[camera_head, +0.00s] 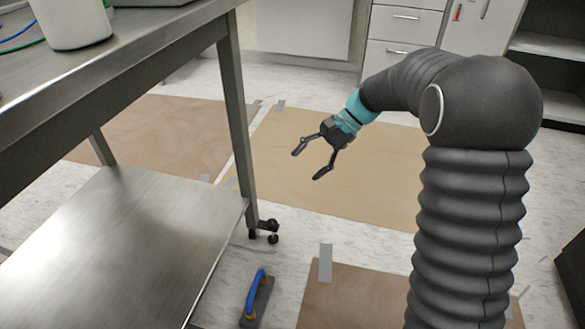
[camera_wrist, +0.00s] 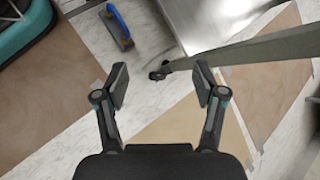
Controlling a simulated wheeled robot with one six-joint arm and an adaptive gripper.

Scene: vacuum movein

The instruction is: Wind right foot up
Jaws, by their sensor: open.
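The right foot (camera_head: 266,231) is a dark caster-like foot with black knobs at the bottom of the metal table's right front leg (camera_head: 239,120). It stands on the floor. In the wrist view the foot (camera_wrist: 160,71) shows small and dark at the leg's end, beyond and between my fingertips. My gripper (camera_head: 309,164) is open and empty, above the floor to the right of the leg and apart from the foot. In the wrist view both fingers of my gripper (camera_wrist: 161,84) are spread. The foot's fine detail is too small to tell.
The metal table has a low shelf (camera_head: 120,250) left of the foot. A blue-handled tool (camera_head: 257,297) lies on the floor in front of it. Brown sheets (camera_head: 340,165) are taped to the floor. White cabinets (camera_head: 402,40) stand behind. A white container (camera_head: 72,22) stands on the tabletop.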

